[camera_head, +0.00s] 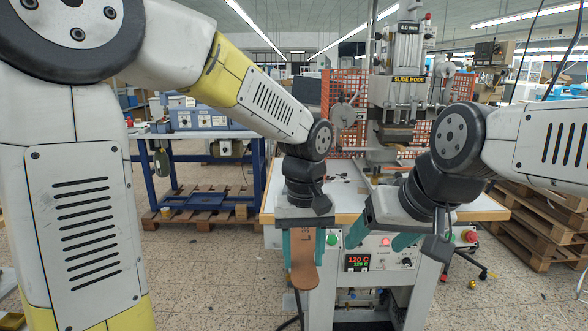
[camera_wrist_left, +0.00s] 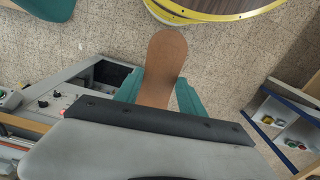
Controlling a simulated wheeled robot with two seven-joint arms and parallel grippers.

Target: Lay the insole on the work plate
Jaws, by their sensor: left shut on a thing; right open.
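The insole (camera_head: 304,266) is brown and flat with dark lettering near its upper part. It hangs below my left gripper (camera_head: 306,243), which is shut on it between teal fingers, in front of the machine table. In the left wrist view the insole (camera_wrist_left: 166,58) sticks out past the fingers, its rounded end over the floor. My right gripper (camera_head: 381,238) is open and empty, in front of the control panel. The stamping press (camera_head: 400,95) stands behind both grippers. The work plate is hard to make out below the press head, partly hidden by my right arm.
The machine table (camera_head: 345,205) has a wooden front edge and small dark pieces on top. Below it is a control panel (camera_head: 372,262) with a red display. A blue-framed bench (camera_head: 195,133) stands at the left. Wooden pallets (camera_head: 540,235) lie at the right.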

